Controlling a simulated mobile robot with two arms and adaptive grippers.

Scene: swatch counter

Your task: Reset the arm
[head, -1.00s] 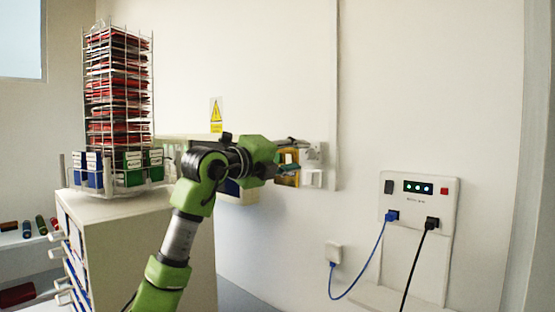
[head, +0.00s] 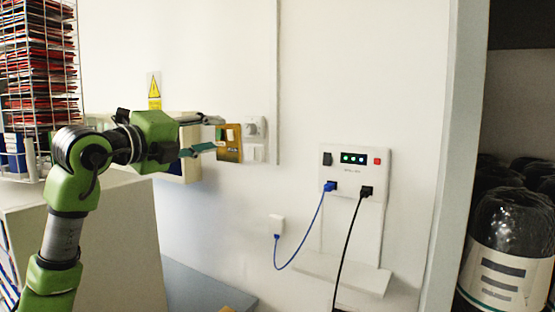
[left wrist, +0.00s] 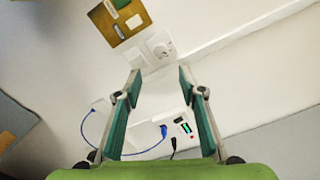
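My left arm reaches in from the left in the head view, green and black, bent at the elbow. My left gripper (head: 212,133) points right, toward the wall. Its two teal-lined fingers are apart with nothing between them. In the left wrist view the same open gripper (left wrist: 160,84) shows both fingers spread, with only wall and fittings visible beyond the gap. A brass-coloured plate (head: 230,150) on the wall is just beyond the fingertips in the head view; I cannot tell whether they touch. It also shows in the left wrist view (left wrist: 112,30). My right gripper is out of view.
A pale cabinet (head: 130,235) carries a wire rack of red swatches (head: 38,70) at left. A wall panel (head: 345,160) has a blue and a black cable plugged in, above a small white shelf (head: 345,274). Dark jars (head: 510,235) stand at far right, beyond a wall edge.

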